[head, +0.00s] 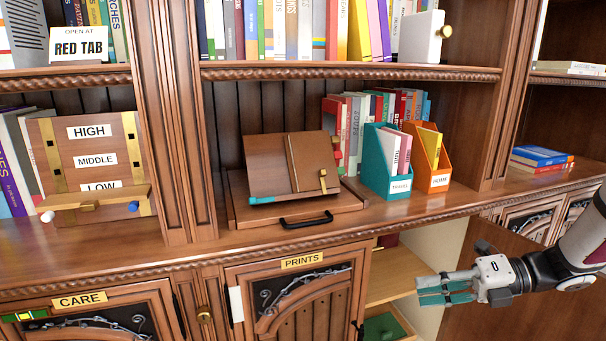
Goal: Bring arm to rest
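My arm enters from the right edge. My gripper (432,290) is at the lower right, pointing left, in front of the open cabinet bay below the counter. Its grey and teal fingers lie close together in this view, and I cannot tell whether they are fully shut. I see no object held between them.
The wooden counter (110,248) holds a book stand (270,170) on a board with a black handle, a teal file box (378,165), an orange file box (428,178) and a HIGH/MIDDLE/LOW panel (92,155). Below are the PRINTS door (300,300) and an open shelf (395,275).

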